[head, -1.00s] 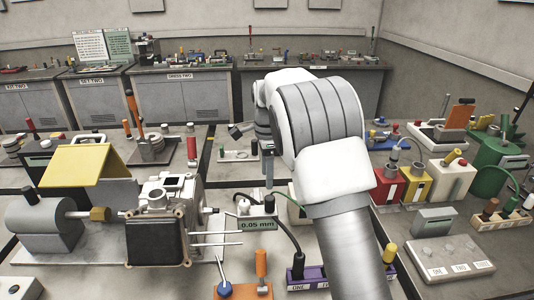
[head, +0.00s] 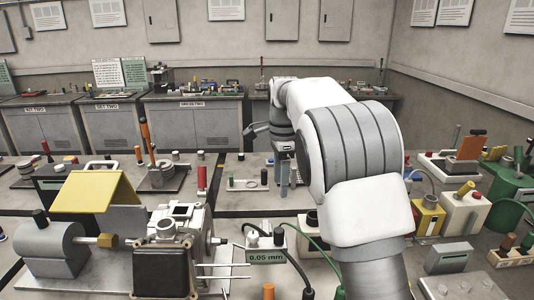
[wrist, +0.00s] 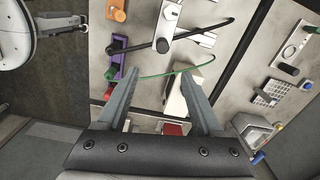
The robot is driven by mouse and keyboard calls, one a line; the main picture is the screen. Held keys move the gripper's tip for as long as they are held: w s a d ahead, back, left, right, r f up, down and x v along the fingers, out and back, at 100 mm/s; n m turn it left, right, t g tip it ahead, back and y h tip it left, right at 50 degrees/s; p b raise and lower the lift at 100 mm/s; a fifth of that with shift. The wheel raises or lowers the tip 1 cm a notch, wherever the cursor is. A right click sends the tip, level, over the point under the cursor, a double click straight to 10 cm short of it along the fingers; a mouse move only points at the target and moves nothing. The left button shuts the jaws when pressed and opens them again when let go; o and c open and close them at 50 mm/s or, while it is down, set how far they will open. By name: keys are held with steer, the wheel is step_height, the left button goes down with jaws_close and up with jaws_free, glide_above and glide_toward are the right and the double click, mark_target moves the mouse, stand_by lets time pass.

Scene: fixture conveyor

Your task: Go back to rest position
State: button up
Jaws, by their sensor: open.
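My gripper shows in the wrist view (wrist: 162,98) with its two grey fingers spread wide apart and nothing between them. The fingers point down over the bench; a green cable (wrist: 165,72) and a pale block (wrist: 200,82) lie below them. In the head view my gripper (head: 284,178) hangs at the end of my white arm, above the middle of the bench. It is apart from the fixtures there, and its fingertips are small in that view.
A motor assembly with a yellow cover (head: 95,192) stands at the left. A gauge marked 0.05 mm (head: 266,256) sits front centre. Cabinets (head: 195,122) line the back.

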steer(key=s+d+r+n+t, duration=0.1)
steer(key=s+d+r+n, duration=0.25)
steer(key=s, duration=0.45)
steer(key=s+d+r+n+t, duration=0.1)
steer(key=s+d+r+n, duration=0.1)
steer(key=s+r+n, duration=0.45)
steer(key=s+d+f+n+t, duration=0.1)
steer(key=s+f+n, duration=0.2)
steer(key=s, duration=0.6)
steer(key=s+d+f+n+t, duration=0.1)
steer(key=s+f+n+t, duration=0.1)
steer(key=s, duration=0.8)
step_height(320, 180, down, 3)
steer(key=shift+d+r+n, duration=0.1)
steer(key=shift+d+n, duration=0.15)
steer(key=shift+n, duration=0.25)
